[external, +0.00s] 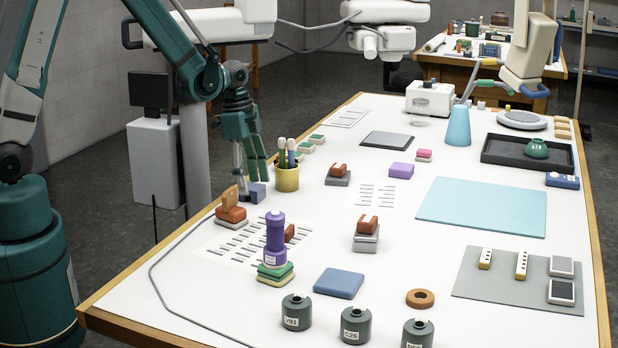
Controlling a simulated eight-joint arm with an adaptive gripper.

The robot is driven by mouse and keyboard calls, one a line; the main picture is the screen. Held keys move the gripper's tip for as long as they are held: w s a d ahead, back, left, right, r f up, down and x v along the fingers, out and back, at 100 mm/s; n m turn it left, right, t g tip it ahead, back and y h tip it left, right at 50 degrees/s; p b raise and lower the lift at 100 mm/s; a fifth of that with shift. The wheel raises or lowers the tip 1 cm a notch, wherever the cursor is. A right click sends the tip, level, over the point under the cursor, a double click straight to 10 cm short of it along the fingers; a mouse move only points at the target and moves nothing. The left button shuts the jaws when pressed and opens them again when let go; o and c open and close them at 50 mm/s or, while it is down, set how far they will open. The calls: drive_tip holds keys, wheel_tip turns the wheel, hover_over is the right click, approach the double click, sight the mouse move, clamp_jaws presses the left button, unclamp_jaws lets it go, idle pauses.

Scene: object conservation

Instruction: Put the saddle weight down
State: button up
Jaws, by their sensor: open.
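Several rust-brown saddle-shaped pieces sit on grey bases, and I cannot tell which is the saddle weight. One stands at the table's left edge (231,212), with a lighter brown upright piece on top. Another stands farther back (338,171), and a third is near the table's middle (367,225). A further brown piece (289,233) is partly hidden behind a purple weight (274,240) on green and yellow blocks. My gripper (249,178) is open, pointing down at the table's left edge, behind the left saddle piece. I see nothing clearly held in it.
A yellow pencil cup (287,180) stands just right of my gripper, and a small blue block (257,193) is beneath it. Dark green labelled canisters (356,327) line the front. A light blue mat (482,207) lies bare at right. A cable runs along the left edge.

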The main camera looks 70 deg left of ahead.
sight(252, 186)
drive_tip(key=shift+w+d+f, duration=0.1)
drive_tip(key=shift+d+f, duration=0.05)
drive_tip(key=shift+f, duration=1.2)
drive_tip(key=shift+c, duration=0.5)
drive_tip(key=c, duration=1.2)
drive_tip(key=shift+r, duration=0.15)
drive_tip(key=shift+r, duration=4.9)
